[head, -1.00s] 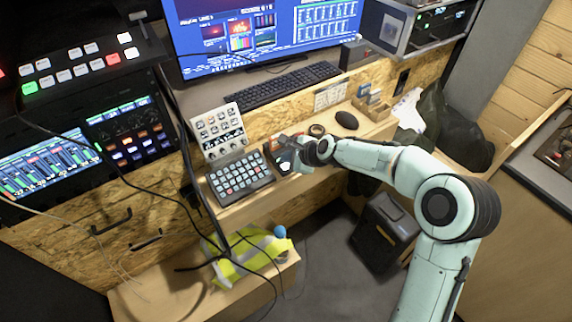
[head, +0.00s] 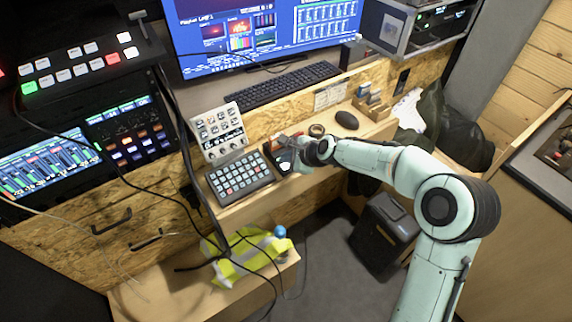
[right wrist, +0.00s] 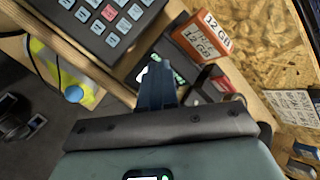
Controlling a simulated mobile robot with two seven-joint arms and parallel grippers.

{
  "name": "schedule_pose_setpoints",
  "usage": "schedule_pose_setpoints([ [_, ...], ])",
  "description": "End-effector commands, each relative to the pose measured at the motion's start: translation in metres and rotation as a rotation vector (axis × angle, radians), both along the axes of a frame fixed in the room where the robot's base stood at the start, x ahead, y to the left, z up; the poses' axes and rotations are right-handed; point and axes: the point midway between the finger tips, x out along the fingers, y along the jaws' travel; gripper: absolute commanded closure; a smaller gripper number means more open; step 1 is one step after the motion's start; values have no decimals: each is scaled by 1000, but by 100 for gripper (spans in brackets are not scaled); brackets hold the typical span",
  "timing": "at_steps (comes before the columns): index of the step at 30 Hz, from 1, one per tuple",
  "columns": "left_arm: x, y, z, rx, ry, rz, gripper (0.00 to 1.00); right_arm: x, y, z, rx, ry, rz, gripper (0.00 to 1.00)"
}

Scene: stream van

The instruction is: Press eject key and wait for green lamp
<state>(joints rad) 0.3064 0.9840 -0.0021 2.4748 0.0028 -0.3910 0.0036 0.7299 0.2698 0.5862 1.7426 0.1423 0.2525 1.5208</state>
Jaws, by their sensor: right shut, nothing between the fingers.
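A small dark device (right wrist: 124,72) lies on the desk beside the keypad, under my right gripper. It has a bright white patch (right wrist: 143,75) and small green marks on its top, close to the fingertips. I cannot tell whether these are a lamp, a key or a screen. My right gripper (head: 287,160) is shut and empty, pointing down at this device. Its closed fingers also show in the right wrist view (right wrist: 157,72) and hide part of the device top. No eject key can be made out, and contact cannot be judged. My left gripper is not in view.
The grey keypad (head: 240,177) sits left of the device. A white control panel (head: 218,131), keyboard (head: 285,86) and dark mouse (head: 346,120) are nearby. A hi-vis vest (head: 245,257) lies on a lower shelf.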

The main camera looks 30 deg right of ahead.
Motion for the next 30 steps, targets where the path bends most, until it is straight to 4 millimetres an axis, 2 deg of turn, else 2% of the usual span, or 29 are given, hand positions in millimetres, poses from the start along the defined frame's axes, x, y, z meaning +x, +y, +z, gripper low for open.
schedule_pose_setpoints([
  [5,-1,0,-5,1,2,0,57,0,0,-7,0,1,1,100],
  [30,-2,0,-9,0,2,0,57,0,0,-13,0,1,1,100],
])
